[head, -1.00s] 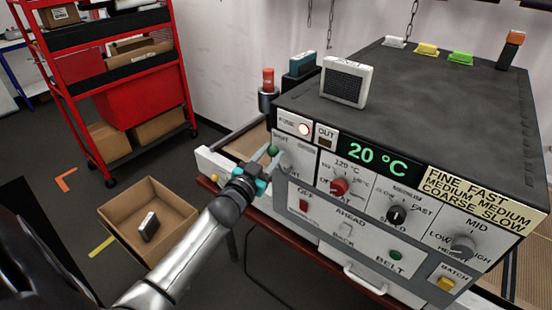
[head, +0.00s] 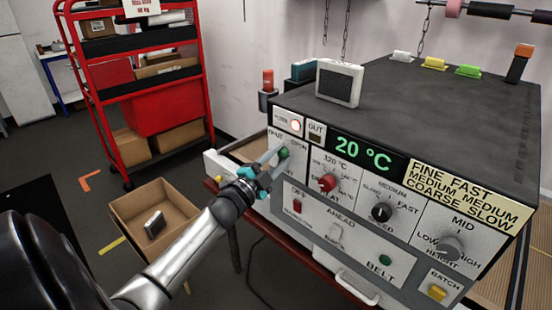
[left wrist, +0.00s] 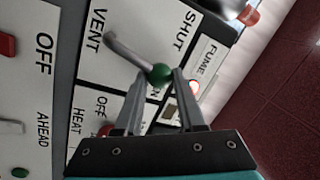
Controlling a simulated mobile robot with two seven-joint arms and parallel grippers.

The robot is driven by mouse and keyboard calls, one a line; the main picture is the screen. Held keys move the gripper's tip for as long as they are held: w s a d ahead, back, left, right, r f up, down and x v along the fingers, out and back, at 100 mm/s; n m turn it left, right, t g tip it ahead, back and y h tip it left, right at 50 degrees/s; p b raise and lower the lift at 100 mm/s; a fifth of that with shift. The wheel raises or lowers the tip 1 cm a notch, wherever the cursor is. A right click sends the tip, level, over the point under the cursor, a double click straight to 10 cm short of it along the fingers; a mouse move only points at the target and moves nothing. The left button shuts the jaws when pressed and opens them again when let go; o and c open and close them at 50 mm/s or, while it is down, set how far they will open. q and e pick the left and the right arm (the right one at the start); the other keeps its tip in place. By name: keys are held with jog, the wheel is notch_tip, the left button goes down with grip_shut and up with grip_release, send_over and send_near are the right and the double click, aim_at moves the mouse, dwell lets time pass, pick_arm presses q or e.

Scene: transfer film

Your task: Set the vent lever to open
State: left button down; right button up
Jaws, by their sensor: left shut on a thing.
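The vent lever has a grey arm and a green ball knob (head: 284,153) and sits on the upper left of the machine's front panel. In the left wrist view its knob (left wrist: 160,75) points away from the SHUT label toward the partly covered OPEN label. The VENT label lies near the lever's pivot end. My left gripper (head: 279,158) reaches in from the lower left with its fingertips at the knob. In the left wrist view the two fingers (left wrist: 160,84) are shut on the green knob, one on each side. My right gripper is out of view.
The machine (head: 440,110) has a red heat knob (head: 327,183), a display reading 20 °C (head: 361,152) and further switches close by. A cardboard box (head: 125,213) stands left of my arm. A red shelf cart (head: 150,105) stands behind it.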

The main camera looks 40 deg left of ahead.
pick_arm(q)
jog(key=shift+s+d+f+m+h+b, duration=0.15)
jog(key=shift+d+m+b, duration=0.15)
jog(key=shift+m, duration=0.35)
jog(key=shift+w+d+f+m+h+b, duration=0.1)
jog(key=shift+d+f+m+h+b, duration=0.15)
jog(key=shift+m, duration=0.35)
jog(key=shift+s+d+f+m+h+b, duration=0.1)
jog(key=shift+d+m+b, duration=0.2)
jog(key=shift+m, duration=0.35)
jog(key=c, duration=0.5)
grip_release()
jog(key=s+f, duration=0.1)
jog(key=s, duration=0.4)
jog(key=s+b, duration=0.1)
jog(key=s, duration=0.4)
jog(key=s+f, duration=0.1)
jog(key=s, duration=0.4)
jog(key=shift+f, duration=0.35)
jog(key=shift+w, duration=0.1)
